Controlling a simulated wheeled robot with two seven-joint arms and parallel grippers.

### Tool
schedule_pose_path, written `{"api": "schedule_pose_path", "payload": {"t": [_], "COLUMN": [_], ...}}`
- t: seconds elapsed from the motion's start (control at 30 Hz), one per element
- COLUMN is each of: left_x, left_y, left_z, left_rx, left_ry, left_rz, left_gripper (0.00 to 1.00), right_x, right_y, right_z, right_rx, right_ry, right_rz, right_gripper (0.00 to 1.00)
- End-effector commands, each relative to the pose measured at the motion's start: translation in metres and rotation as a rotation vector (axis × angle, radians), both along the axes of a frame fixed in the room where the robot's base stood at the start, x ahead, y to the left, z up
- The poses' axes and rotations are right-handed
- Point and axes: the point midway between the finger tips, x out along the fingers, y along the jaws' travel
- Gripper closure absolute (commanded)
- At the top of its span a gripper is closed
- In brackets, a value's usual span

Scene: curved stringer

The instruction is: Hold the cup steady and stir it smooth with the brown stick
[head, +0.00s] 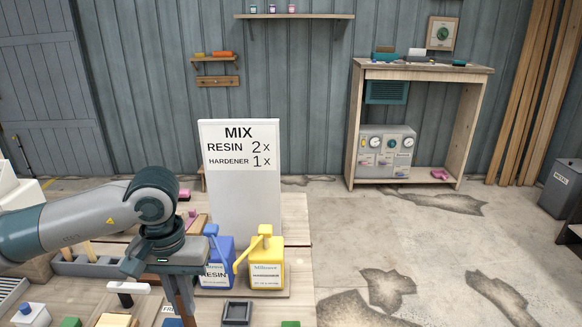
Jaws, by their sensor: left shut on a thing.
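My left gripper (180,278) points down over the bench, in front of the blue resin jug. It is shut on a thin brown stick (185,302), which hangs down from the jaws. The stick's lower end runs off the bottom of the picture. I cannot make out a cup in this view. My right gripper is not in view.
The blue resin jug (217,270) and yellow hardener jug (266,265) stand behind and to the right of the gripper. Behind them is a white MIX sign (239,190) reading resin 2x, hardener 1x. A small dark tray (237,312) lies in front. Open floor lies right.

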Motion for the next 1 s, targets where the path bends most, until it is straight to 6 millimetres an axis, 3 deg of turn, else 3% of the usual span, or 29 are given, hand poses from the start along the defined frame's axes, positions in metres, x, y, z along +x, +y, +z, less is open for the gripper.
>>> {"api": "schedule_pose_path", "payload": {"t": [0.1,0.63,0.87,1.0], "left_x": [0.001,0.009,0.038,0.062], "left_y": [0.000,0.009,0.046,0.087], "left_z": [0.010,0.015,0.035,0.056], "left_rx": [0.000,0.000,0.000,0.002], "left_ry": [0.000,-0.007,-0.037,-0.065], "left_rz": [0.002,0.016,0.069,0.119], "left_gripper": [1.00,1.00,1.00,1.00], "right_x": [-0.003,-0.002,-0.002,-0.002], "right_y": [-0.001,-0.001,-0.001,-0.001], "right_z": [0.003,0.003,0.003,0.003], "right_rx": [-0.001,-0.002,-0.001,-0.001], "right_ry": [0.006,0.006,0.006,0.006], "right_rz": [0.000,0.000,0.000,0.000], "right_gripper": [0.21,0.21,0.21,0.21]}}
